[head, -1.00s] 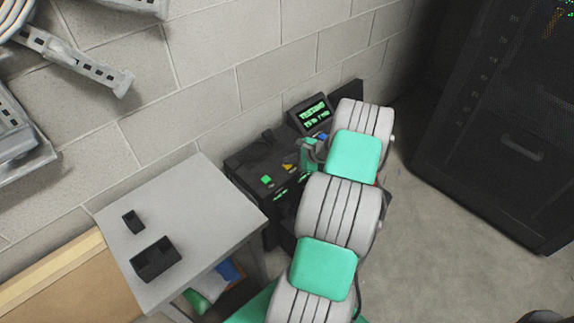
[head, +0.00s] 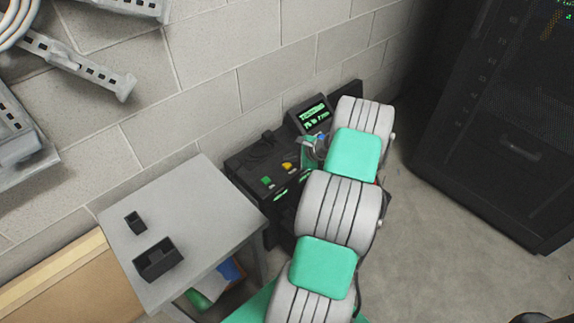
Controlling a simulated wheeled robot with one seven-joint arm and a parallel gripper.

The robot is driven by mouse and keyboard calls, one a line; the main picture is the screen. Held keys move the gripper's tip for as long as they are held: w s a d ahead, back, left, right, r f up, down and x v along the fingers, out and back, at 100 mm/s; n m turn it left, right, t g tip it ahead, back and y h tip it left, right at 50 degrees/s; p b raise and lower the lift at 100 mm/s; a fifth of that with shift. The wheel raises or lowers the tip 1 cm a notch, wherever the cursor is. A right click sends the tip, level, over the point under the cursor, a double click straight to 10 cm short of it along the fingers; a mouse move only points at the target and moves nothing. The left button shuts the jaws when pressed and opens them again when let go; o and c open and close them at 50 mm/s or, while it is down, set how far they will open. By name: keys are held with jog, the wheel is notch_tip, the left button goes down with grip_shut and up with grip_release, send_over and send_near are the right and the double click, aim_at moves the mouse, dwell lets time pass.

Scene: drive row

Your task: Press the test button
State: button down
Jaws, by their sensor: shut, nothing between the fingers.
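A dark test unit (head: 254,160) stands against the wall, with a green button (head: 267,181), a yellow button (head: 287,166) and a blue button (head: 322,137) on its top. Its small tilted display (head: 314,113) shows green text, too small to read surely. My gripper (head: 309,147) is at the right part of the unit's top, beside the blue button and right of the yellow one. It is shut and empty. My arm hides part of the unit's right side, and I cannot tell whether the fingertips touch a button.
A grey side table (head: 185,205) stands left of the unit, with a small black box (head: 134,222) and a larger open black bin (head: 157,260) on it. A dark rack cabinet (head: 500,140) stands at the right. Bare floor lies between cabinet and arm.

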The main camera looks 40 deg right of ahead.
aim_at(290, 166)
jog(key=shift+r+p, duration=1.75)
jog(key=shift+r, duration=0.7)
